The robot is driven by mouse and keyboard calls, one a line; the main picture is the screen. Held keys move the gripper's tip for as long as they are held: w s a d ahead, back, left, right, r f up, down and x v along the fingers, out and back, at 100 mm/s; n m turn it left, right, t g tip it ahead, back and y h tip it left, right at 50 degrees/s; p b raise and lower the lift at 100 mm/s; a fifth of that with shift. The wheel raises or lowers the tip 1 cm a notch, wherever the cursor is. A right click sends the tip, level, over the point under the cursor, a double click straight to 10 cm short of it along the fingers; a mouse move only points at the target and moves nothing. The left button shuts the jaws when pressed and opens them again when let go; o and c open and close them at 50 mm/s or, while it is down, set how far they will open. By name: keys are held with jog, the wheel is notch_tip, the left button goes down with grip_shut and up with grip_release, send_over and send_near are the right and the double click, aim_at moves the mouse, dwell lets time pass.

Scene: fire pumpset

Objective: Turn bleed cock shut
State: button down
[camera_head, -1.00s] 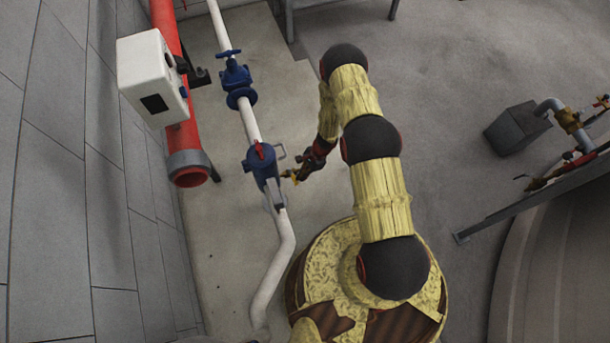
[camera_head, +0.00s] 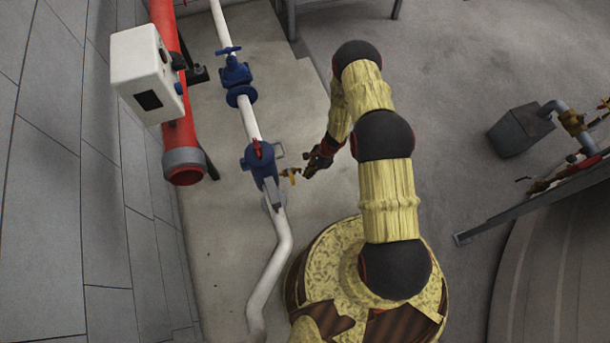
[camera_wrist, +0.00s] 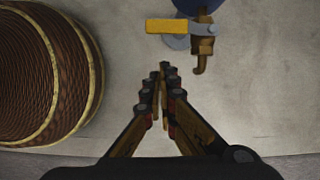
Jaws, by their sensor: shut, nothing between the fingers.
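The bleed cock (camera_head: 290,174) is a small brass fitting with a yellow lever, on the right side of the blue valve body (camera_head: 260,160). In the wrist view the brass cock (camera_wrist: 203,45) points down, and its yellow-sleeved lever (camera_wrist: 172,26) lies crosswise to the left. My gripper (camera_head: 306,176) is just right of the cock in the head view and looks apart from it. In the wrist view my gripper (camera_wrist: 161,68) has its fingertips together, below the lever, with a gap between them and nothing held.
A white pipe (camera_head: 284,240) runs through the blue valve, with a blue handwheel valve (camera_head: 236,75) further up. A red pipe (camera_head: 184,145) and a white box (camera_head: 147,72) stand left by the wall. Floor right of my arm is open up to a grey frame (camera_head: 520,205).

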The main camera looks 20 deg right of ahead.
jog(key=p+v, duration=0.3)
jog(key=v, duration=0.7)
jog(key=shift+s, duration=0.15)
jog(key=s+a+r+n+g+y, duration=0.1)
jog(key=s+a+r+n+g, duration=0.2)
jog(key=s, duration=0.4)
jog(key=s+r+n+t+h, duration=0.1)
jog(key=s+r+n+t, duration=0.2)
jog(key=r, duration=1.7)
jog(key=s+a+r+n+t+h, duration=0.1)
jog(key=s+r+n, duration=0.5)
jog(key=r, duration=1.4)
jog(key=s+r+n+t+h, duration=0.3)
jog(key=s+r+n+t, duration=0.1)
jog(key=r, duration=1.7)
jog(key=shift+s+a+n+t, duration=0.2)
jog(key=shift+n+t, duration=0.2)
jog(key=shift+n, duration=0.3)
